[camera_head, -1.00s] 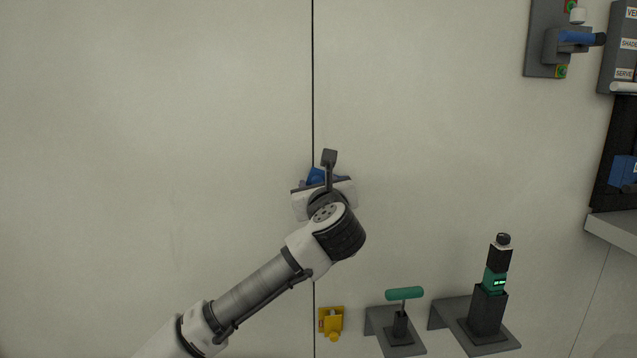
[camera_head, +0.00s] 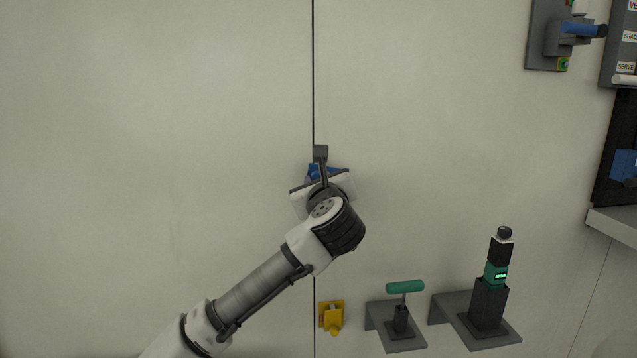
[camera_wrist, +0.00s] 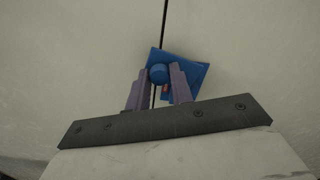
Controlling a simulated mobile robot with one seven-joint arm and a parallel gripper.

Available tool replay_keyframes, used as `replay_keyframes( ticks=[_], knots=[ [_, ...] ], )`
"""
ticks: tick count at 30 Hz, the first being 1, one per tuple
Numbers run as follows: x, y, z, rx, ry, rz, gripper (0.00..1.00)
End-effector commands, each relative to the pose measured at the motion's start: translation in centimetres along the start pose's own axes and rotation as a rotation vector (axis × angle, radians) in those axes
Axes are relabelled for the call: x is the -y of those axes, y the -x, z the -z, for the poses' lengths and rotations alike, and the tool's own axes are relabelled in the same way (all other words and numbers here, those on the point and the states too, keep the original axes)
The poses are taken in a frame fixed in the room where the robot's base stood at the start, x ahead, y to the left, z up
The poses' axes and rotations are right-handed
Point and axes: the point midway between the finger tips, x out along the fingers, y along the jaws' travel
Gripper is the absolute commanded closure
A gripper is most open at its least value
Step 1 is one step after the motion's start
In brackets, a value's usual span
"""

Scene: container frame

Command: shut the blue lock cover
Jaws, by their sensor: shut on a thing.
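The blue lock cover (camera_wrist: 191,76) is on the panel wall at the dark vertical seam. In the wrist view it looks like a tilted blue plate with a round blue knob (camera_wrist: 159,74) in front, and a small red patch shows below the knob. My gripper (camera_wrist: 158,76) has one finger on each side of the knob and is shut on it. In the head view the blue cover (camera_head: 313,171) shows only in part behind my gripper and wrist, which hide most of it. I cannot tell how far the cover is swung.
A yellow fitting (camera_head: 332,317), a green T-handle (camera_head: 405,287) on a grey bracket and a dark tool with a green band (camera_head: 494,275) stand at lower right. A blue-handled valve (camera_head: 577,30) is at upper right. The wall left of the seam is clear.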

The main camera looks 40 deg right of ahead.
Motion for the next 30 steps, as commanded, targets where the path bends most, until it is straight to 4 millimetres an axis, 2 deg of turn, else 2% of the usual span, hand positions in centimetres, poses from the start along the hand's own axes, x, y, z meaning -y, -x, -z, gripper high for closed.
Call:
replay_keyframes(
  ticks=[13, 30],
  knots=[
    [-0.7, 0.0, 2.0, 0.000, 0.408, 0.001, 1.00],
    [-0.3, 0.0, 4.4, -0.002, 0.950, 0.000, 1.00]
  ],
)
